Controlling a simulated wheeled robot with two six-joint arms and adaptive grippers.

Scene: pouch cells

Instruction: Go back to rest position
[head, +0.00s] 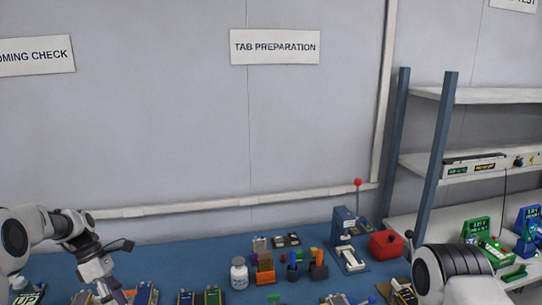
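My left gripper (106,286) hangs at the lower left over the blue bench, pointing down. Its fingertips are small and close to small items at the bottom edge, so I cannot tell whether it is open or shut or holds anything. My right arm shows only as a rounded white and dark link at the lower right. My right gripper is out of the picture.
The blue bench (190,262) holds a white bottle (239,274), tool holders (265,270), a press with a red knob (346,240) and a red box (386,245). Blue-posted shelves (437,150) stand right. Small fixtures line the front. The bench's back left is clear.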

